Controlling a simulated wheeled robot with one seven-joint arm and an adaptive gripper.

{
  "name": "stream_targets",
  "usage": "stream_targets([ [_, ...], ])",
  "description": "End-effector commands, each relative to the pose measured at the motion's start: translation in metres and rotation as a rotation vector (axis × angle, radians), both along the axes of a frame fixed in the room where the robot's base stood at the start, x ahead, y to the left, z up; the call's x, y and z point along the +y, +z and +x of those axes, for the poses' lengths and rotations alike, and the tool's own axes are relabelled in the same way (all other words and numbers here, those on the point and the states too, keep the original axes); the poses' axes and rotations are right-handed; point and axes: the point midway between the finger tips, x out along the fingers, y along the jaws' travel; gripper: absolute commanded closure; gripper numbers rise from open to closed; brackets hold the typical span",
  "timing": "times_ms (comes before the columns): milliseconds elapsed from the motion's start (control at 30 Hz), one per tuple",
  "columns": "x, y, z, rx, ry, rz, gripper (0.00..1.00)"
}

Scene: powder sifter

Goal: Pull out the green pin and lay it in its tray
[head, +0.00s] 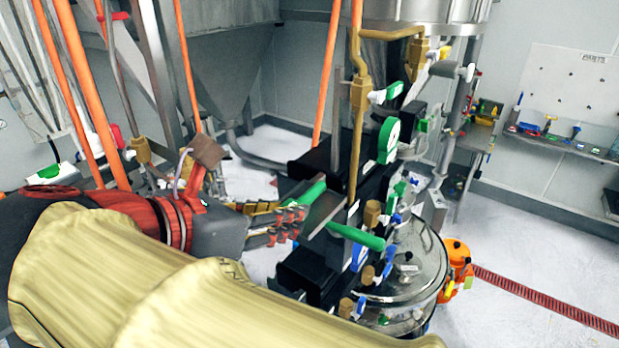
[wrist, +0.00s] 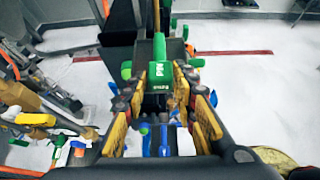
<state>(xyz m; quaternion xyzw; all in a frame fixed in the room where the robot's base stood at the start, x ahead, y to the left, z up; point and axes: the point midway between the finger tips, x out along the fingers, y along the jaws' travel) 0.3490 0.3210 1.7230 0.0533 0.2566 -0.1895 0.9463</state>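My gripper (head: 296,224) reaches in from the left towards the black block of the machine. In the wrist view its yellow fingers (wrist: 160,98) are parted, with a gap between them. A green part with white lettering (wrist: 160,75), which seems to be the pin, shows between or just beyond the fingertips; contact cannot be told. In the head view, green bars stick out from the black block near the fingertips, an upper one (head: 312,192) and a lower one (head: 355,237). I cannot tell which is the lettered part. I cannot make out the pin's tray for certain.
Blue, white and brass fittings (head: 372,212) crowd the machine around my gripper. A round metal vessel (head: 410,265) stands below right. Orange pipes (head: 327,75) rise behind. A wall shelf (head: 565,143) with small coloured items is at the far right. The right floor is mostly clear.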

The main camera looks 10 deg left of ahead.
Motion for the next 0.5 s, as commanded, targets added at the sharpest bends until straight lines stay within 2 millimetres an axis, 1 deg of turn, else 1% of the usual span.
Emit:
stream_targets([
  [33,0.0001,-0.0021,0.0,0.002,0.0,-0.003,0.67],
  [267,0.0,-0.0025,-0.0001,0.004,-0.001,-0.004,0.54],
  [500,0.0001,-0.0022,-0.0001,0.003,-0.001,-0.003,0.53],
])
